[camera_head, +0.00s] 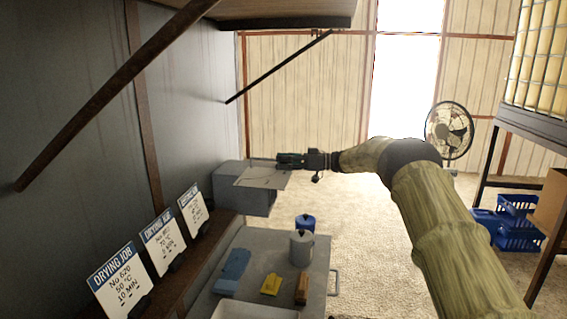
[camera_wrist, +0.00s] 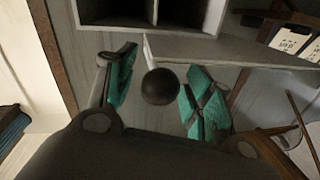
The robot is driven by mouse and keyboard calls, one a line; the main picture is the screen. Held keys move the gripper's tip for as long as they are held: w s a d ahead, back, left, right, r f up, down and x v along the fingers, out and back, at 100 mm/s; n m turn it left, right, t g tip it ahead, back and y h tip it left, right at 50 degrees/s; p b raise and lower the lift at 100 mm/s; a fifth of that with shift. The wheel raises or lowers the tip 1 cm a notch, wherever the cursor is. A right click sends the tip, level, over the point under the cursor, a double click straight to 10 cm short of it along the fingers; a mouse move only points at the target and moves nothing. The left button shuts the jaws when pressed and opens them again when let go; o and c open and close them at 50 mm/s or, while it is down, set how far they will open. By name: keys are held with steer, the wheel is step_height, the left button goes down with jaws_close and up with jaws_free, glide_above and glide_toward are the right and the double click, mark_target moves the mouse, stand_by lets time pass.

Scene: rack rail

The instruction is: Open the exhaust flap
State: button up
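A grey box (camera_head: 240,198) stands against the left wall, with a lighter flat panel (camera_head: 265,177) at its top. The fingers are apart, with a gap visible on the left; I cannot tell whether the right one touches the knob. A grey panel (camera_wrist: 235,50) lies beyond the knob. I cannot tell which part is the exhaust flap.
A grey cart (camera_head: 322,250) carries a grey canister (camera_head: 301,248), a blue canister (camera_head: 305,223), a blue cloth (camera_head: 233,270) and a yellow item (camera_head: 271,285). Drying job cards (camera_head: 118,283) stand on the left ledge. A shelf (camera_head: 280,22) overhangs above.

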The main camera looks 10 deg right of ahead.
steer(key=shift+d, duration=0.15)
steer(key=v, duration=1.1)
steer(key=shift+d, duration=0.4)
steer(key=shift+s, duration=0.1)
